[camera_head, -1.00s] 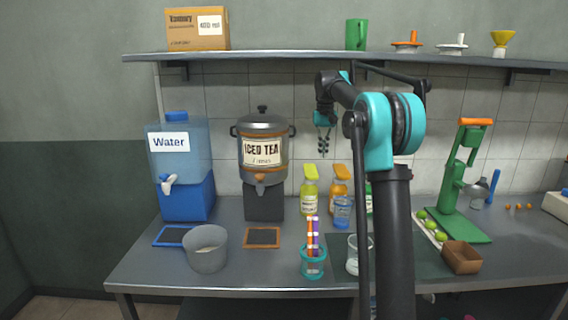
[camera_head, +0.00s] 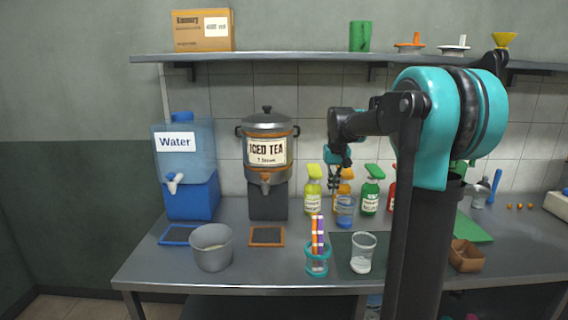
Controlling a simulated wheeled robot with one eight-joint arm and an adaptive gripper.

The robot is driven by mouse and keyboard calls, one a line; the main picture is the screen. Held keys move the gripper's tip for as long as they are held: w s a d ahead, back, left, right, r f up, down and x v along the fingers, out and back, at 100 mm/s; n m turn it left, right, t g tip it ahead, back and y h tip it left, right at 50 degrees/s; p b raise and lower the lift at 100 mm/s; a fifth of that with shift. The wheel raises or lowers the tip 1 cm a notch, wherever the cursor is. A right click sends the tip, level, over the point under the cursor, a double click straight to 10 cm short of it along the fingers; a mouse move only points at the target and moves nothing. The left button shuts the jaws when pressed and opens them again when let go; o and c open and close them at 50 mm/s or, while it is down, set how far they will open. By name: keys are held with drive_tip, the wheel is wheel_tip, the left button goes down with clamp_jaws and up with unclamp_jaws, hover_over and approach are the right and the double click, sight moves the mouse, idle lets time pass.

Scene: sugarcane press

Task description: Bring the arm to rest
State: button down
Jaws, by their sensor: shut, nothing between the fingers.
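My gripper (camera_head: 333,182) hangs pointing down over the back of the counter, shut and empty. It is in front of the spray bottles, above and a little left of a blue cup (camera_head: 345,208). It appears apart from the things around it. My arm folds back from it to a large teal joint at the right, on a dark upright link that hides part of the counter and most of the green press.
A water dispenser (camera_head: 188,170), an iced tea urn (camera_head: 266,150) and a grey pot (camera_head: 211,247) stand at left. A teal straw holder (camera_head: 317,258), a clear cup (camera_head: 361,254) and a brown box (camera_head: 466,256) stand toward the front. A shelf (camera_head: 290,56) runs above.

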drive_tip(key=s+f+t, duration=0.1)
drive_tip(key=s+f, duration=0.6)
drive_tip(key=s, duration=0.3)
drive_tip(key=s+d+f, duration=0.1)
drive_tip(key=s+f, duration=0.6)
drive_tip(key=s, duration=0.3)
drive_tip(key=s+d+f+t, duration=0.1)
drive_tip(key=s+f, duration=0.6)
drive_tip(key=s, duration=0.3)
drive_tip(key=shift+t, duration=0.3)
